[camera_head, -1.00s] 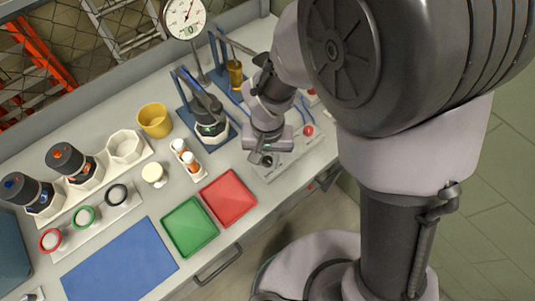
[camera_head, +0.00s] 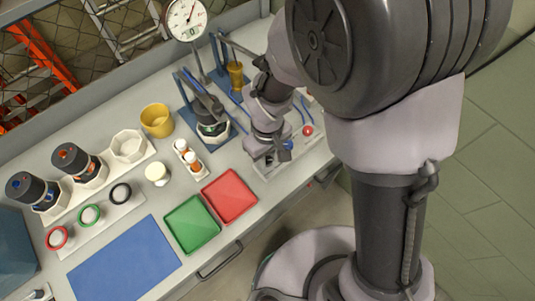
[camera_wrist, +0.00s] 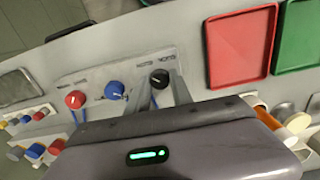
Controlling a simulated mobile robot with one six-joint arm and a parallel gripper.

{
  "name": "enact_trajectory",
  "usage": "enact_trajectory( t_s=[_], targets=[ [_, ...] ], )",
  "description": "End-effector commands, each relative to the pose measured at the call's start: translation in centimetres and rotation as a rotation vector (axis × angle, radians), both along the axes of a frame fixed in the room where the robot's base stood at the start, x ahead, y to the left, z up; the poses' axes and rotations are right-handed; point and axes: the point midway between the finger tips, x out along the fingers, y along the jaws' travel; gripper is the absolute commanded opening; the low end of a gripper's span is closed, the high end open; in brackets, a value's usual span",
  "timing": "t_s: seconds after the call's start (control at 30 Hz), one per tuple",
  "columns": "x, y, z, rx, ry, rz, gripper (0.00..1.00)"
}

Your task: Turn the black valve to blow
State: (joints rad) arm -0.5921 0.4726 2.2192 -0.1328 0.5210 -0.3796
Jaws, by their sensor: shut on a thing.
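The black valve (camera_wrist: 159,79) is a round knob with a pale pointer mark, on a grey panel (camera_wrist: 95,84) in the wrist view. My gripper (camera_wrist: 163,90) has its two fingers on either side of the knob, shut on it. The small lettering above the knob is too blurred to read. In the head view my gripper (camera_head: 268,160) reaches down to the near left end of the panel, and it largely hides the black valve there.
A blue knob (camera_wrist: 114,91) and a red knob (camera_wrist: 75,100) sit on the same panel beside the black one. A red tray (camera_head: 229,196) and a green tray (camera_head: 192,224) lie to the left on the bench. A gauge (camera_head: 186,18) stands behind.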

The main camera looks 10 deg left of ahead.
Motion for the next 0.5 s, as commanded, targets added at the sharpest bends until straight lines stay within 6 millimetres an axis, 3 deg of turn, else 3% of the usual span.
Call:
enact_trajectory(
  t_s=[0.5],
  targets=[
    [0.01, 0.01, 0.01, 0.0, 0.0, 0.042, 0.0]
  ],
)
